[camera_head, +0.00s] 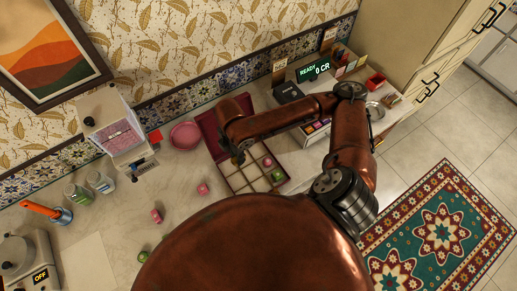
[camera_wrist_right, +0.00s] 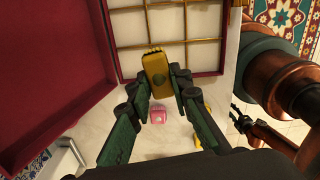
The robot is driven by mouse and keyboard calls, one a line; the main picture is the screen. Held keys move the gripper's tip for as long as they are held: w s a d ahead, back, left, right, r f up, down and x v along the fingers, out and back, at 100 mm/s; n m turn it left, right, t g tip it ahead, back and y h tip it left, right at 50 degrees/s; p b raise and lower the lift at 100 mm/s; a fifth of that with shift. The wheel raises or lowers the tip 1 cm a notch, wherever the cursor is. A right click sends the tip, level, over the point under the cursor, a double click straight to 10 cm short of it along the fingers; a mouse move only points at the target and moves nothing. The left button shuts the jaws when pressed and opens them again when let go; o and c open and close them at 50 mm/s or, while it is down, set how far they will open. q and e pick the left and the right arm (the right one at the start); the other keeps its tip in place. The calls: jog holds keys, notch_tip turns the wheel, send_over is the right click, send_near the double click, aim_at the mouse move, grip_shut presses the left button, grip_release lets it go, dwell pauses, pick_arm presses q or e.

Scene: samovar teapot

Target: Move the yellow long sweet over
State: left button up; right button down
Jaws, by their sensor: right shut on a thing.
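The yellow long sweet (camera_wrist_right: 155,70) is between the fingertips of my right gripper (camera_wrist_right: 158,88), which is shut on it. In the head view my right gripper (camera_head: 238,158) is over the left part of the divided sweet box (camera_head: 232,182); the sweet cannot be made out there. In the right wrist view the sweet overlaps the box's near wall and compartments (camera_wrist_right: 165,22); its height above them is unclear. The box's dark red lid (camera_head: 209,135) stands open. My left gripper (camera_wrist_right: 238,116) shows small at the right of the wrist view, its fingers apart.
Pink sweets (camera_head: 157,216) and a green one (camera_head: 143,256) lie on the counter. A pink sweet (camera_head: 268,162) and a green one (camera_head: 277,175) sit in the box's right compartments.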

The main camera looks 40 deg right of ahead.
jog(key=n, duration=0.1)
jog(key=s+n+p, duration=0.1)
jog(key=n, duration=0.1)
jog(key=shift+d+n, duration=0.2)
jog(key=shift+n, duration=0.1)
jog(key=s+n+p, duration=0.1)
jog(key=n, duration=0.4)
jog(key=n+p, duration=0.4)
jog(key=n, duration=0.4)
send_over(259, 151)
jog(key=f, duration=0.6)
jog(key=a+f, duration=0.1)
jog(key=f, duration=0.2)
jog(key=shift+s+f, duration=0.2)
jog(key=shift+d+f, duration=0.2)
notch_tip(259, 151, down, 3)
jog(key=shift+w+d+r, duration=0.1)
jog(key=shift+w+d, duration=0.05)
jog(key=shift+f, duration=0.4)
jog(key=shift+f, duration=0.1)
